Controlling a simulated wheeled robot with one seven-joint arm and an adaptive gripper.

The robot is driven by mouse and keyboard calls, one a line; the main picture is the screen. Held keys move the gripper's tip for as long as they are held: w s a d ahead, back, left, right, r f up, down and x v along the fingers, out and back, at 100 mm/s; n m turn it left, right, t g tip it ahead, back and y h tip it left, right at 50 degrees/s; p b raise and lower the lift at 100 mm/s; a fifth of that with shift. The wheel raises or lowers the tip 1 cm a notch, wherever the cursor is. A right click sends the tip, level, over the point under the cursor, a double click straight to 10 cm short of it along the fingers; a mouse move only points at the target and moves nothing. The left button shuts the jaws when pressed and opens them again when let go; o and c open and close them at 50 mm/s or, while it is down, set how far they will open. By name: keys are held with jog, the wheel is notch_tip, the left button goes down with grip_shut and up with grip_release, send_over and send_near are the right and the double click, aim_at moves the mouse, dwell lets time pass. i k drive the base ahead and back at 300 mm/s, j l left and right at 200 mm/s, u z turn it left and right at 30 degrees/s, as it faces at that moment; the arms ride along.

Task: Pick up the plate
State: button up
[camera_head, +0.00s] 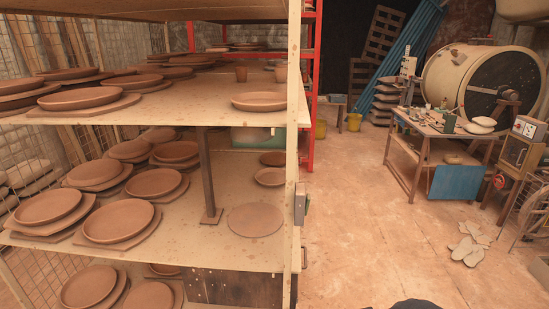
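Many reddish-brown clay plates stand on a shelf rack at the left, and I cannot tell which one the task means. One plate (260,101) sits alone near the right end of the upper shelf (200,105). On the middle shelf (225,247), a plate (270,177) and another plate (273,158) lie towards the back right. A flat round disc (255,220) lies near that shelf's front right. Front left plates, such as one plate (118,220), rest on flat boards. My gripper is not in view.
A pale upright post (292,150) bounds the rack's right side, and a dark post (207,180) stands between the shelves. A worktable (425,135) and a large drum (480,75) stand at the back right.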

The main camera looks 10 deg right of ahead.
aim_at(272, 159)
jog(key=i+l+u, duration=0.4)
jog(key=i+l, duration=1)
jog(key=i+l+u, duration=0.15)
jog(key=i+l, duration=0.6)
jog(key=i+l+u, duration=0.15)
jog(key=i+l, duration=0.55)
jog(key=l, duration=0.1)
